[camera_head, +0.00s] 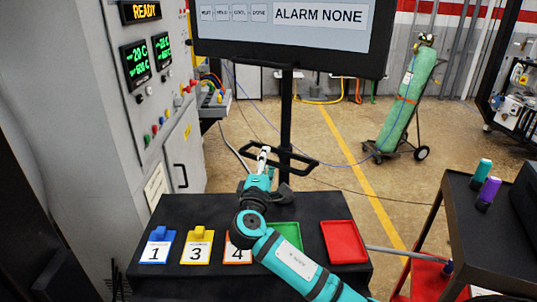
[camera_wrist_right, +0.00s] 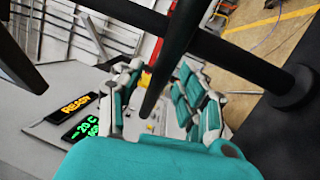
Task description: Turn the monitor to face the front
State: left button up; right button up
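The monitor (camera_head: 290,30) is at the top of the head view, its lit screen reading "ALARM NONE", with its top cut off. It is on a black upright pole (camera_head: 286,110). A black handle frame (camera_head: 300,157) sticks out below it. My right gripper (camera_head: 263,155) is at the left part of this handle. In the right wrist view my right gripper (camera_wrist_right: 158,82) has its two teal fingers spread. A black bar (camera_wrist_right: 172,50), apparently the handle, runs between them, with gaps showing on both sides. My left gripper is in neither view.
A black table (camera_head: 190,210) below holds numbered blocks, a green tray (camera_head: 287,235) and a red tray (camera_head: 343,241). A grey control cabinet (camera_head: 140,110) stands at left. A black cart (camera_head: 480,235) is at right, a green gas cylinder (camera_head: 405,105) behind.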

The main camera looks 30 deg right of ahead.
jog(key=shift+a+r, duration=0.1)
jog(key=shift+a, duration=0.05)
jog(key=shift+s, duration=0.1)
jog(key=shift+c, duration=1)
grip_shut()
